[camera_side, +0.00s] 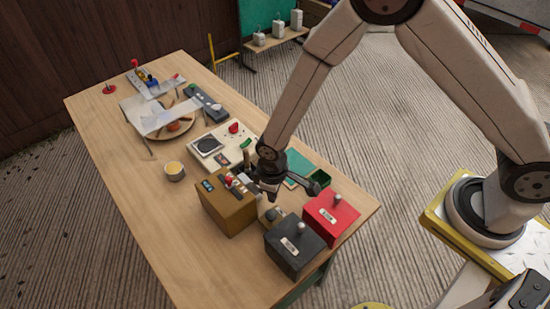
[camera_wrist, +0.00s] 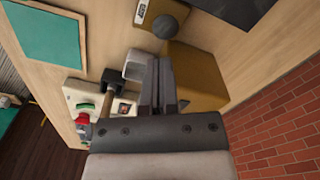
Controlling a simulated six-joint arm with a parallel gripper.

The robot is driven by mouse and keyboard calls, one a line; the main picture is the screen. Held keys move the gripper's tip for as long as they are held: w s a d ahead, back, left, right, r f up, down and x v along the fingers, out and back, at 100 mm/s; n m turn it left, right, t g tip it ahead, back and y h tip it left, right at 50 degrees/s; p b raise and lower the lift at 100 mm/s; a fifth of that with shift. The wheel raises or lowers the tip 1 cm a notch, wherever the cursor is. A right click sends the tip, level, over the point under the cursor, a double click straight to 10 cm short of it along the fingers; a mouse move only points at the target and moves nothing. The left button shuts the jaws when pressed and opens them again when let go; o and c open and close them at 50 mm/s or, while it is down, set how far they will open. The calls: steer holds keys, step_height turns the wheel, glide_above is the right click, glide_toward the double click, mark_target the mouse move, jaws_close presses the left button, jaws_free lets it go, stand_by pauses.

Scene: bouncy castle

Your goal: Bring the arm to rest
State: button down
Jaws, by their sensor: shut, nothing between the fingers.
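My gripper (camera_side: 269,193) is at the end of my arm, over the near half of the wooden table, just right of a mustard box (camera_side: 229,212). Its fingers are together and hold nothing. In the wrist view the shut fingers (camera_wrist: 158,72) point up the picture, with the mustard box (camera_wrist: 200,72) just right of them. I cannot tell whether the fingers touch the box. My arm reaches in from the upper right in the side view.
A dark grey box (camera_side: 294,248) and a red box (camera_side: 331,218) stand close on the right. A white panel (camera_side: 219,153) with a red knob lies behind the gripper. The table's front left is clear.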

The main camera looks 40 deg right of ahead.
steer(key=s+d+r+m+t, duration=0.1)
steer(key=s+d+r+m, duration=0.2)
steer(key=d+r, duration=0.5)
steer(key=s+d+r+m+t, duration=0.1)
steer(key=s+d+r+m, duration=0.1)
steer(key=s+d+r, duration=0.3)
steer(key=d+r, duration=0.4)
steer(key=shift+d+r+m+t, duration=0.25)
steer(key=shift+r+m+t, duration=0.05)
steer(key=shift+r+m, duration=0.1)
steer(key=shift+w, duration=0.15)
steer(key=w+a+f+n+g, duration=0.1)
steer(key=w+a+f+n, duration=0.1)
steer(key=a+f+n, duration=0.2)
steer(key=w+a+f+n+g, duration=0.1)
steer(key=w+a+f+n, duration=0.2)
steer(key=a+f, duration=0.4)
steer(key=w+a+f+n+g+h, duration=0.1)
steer(key=w+a+f+n, duration=0.2)
steer(key=a, duration=0.5)
step_height(320, 180, down, 2)
steer(key=shift+w+a+f+n, duration=0.15)
steer(key=shift+a+f+n, duration=0.1)
steer(key=shift+n, duration=0.55)
steer(key=shift+f, duration=0.1)
